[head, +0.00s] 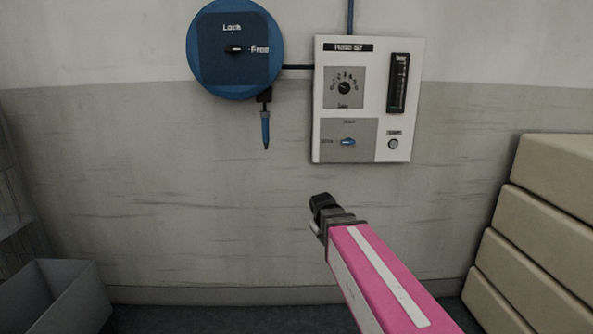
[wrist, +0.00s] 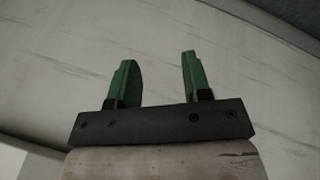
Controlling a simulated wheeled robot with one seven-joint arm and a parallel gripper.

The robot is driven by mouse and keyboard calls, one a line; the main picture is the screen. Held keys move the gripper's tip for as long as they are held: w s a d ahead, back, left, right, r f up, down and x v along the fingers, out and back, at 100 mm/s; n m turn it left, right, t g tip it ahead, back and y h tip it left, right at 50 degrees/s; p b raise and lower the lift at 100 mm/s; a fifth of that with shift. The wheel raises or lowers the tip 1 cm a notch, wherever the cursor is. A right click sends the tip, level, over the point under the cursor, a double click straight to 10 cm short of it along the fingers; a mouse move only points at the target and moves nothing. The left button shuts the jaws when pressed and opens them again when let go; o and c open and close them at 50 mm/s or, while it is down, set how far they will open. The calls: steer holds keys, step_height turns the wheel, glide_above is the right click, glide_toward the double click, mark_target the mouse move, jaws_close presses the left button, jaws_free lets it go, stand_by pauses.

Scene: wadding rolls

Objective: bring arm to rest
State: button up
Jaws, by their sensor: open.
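My gripper (wrist: 160,80) shows in the wrist view with its two green fingers apart and nothing between them. In the head view my pink arm reaches up from the lower right. Its dark end (head: 325,208) is in front of the wall, below the white control panel (head: 365,152) and apart from it in the picture. The fingers cannot be made out in the head view.
A blue round reel (head: 205,20) marked Lock and Free hangs on the wall, with a blue-tipped nozzle (head: 265,130) below it. Stacked beige blocks (head: 550,215) stand at right. A grey open bin (head: 75,300) is at lower left.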

steer(key=s+d+f+m+g+y, duration=0.1)
steer(key=s+d+f+m+g, duration=0.1)
steer(key=s+d+f, duration=0.2)
steer(key=s+d+f+m+g, duration=0.2)
steer(key=s+d+f+m, duration=0.1)
steer(key=s+f, duration=0.7)
steer(key=shift+s+d+f+g+y, duration=0.15)
steer(key=shift+s+d+g+y, duration=0.15)
steer(key=shift+d+y, duration=0.15)
